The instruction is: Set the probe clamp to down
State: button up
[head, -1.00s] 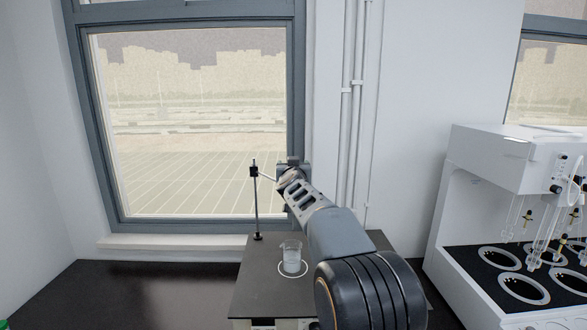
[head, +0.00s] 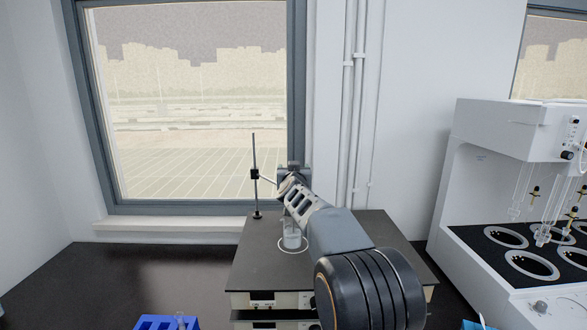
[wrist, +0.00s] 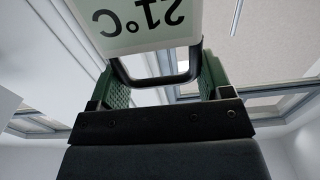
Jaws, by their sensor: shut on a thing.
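The probe clamp (head: 255,174) is a small black block on a thin upright rod (head: 254,150), about halfway up it. A thin arm runs from the block right to my gripper (head: 283,184). A glass beaker (head: 291,238) stands right of the rod, below my gripper and partly hidden by it. In the wrist view, my gripper's green-padded fingers (wrist: 160,82) are shut on the clamp's probe part. A pale display reading "21°C" (wrist: 140,20), upside down, and a dark frame (wrist: 155,79) show there. The probe's tip cannot be made out.
The rod and beaker stand on a dark-topped unit (head: 260,262) on the black bench (head: 100,285). A white distiller (head: 500,140) stands to the right. A blue rack (head: 165,322) is at the front. A window and wall pipes are behind.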

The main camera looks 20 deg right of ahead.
jog(key=shift+f+b, duration=0.4)
jog(key=shift+f, duration=0.95)
jog(key=o, duration=1)
jog(key=shift+d, duration=0.15)
jog(key=shift+c, duration=0.2)
jog(key=shift+s, duration=0.1)
jog(key=v, duration=1.3)
jog(key=shift+s+a+b, duration=0.2)
jog(key=shift+s+b, duration=0.15)
